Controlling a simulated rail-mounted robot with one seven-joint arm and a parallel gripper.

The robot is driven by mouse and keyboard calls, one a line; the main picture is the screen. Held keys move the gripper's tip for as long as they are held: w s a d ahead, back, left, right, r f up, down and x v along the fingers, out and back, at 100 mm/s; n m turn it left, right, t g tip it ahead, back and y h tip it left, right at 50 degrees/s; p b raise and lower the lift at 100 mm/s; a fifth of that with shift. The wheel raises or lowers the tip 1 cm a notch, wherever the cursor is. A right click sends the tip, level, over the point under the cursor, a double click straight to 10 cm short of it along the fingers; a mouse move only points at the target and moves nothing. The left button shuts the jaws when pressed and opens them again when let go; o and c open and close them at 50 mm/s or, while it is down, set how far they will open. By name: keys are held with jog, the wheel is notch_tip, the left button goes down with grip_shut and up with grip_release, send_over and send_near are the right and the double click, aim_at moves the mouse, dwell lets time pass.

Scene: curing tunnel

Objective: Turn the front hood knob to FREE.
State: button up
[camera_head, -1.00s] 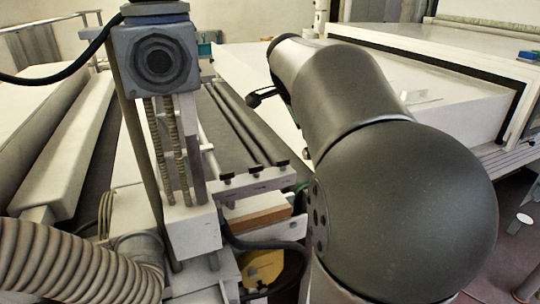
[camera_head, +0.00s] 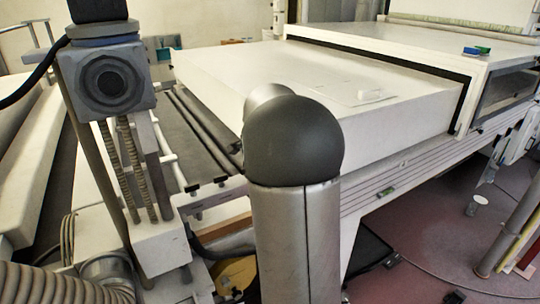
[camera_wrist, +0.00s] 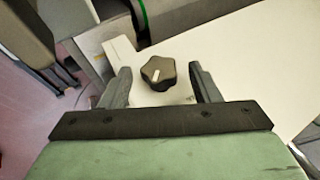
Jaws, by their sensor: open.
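A dark, lobed knob (camera_wrist: 158,74) with a small white mark on its top shows in the wrist view, set on a pale surface (camera_wrist: 235,45). The white mark points toward the lower part of the picture, slightly left. My gripper (camera_wrist: 160,71) is open, with one finger on each side of the knob and a visible gap on both sides. I cannot tell whether the fingertips are level with the knob or above it. No lettering around the knob is legible. In the head view the knob and my gripper are not visible; my arm stands in the middle.
In the head view, a long white hood (camera_head: 400,125) runs to a white tunnel housing (camera_head: 400,48). A post with a square dark-faced unit (camera_head: 108,80) and a ribbed hose (camera_head: 60,289) stand at left.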

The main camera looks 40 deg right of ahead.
jog(key=shift+w+d+f, duration=0.1)
jog(key=shift+f, duration=0.1)
jog(key=c, duration=1)
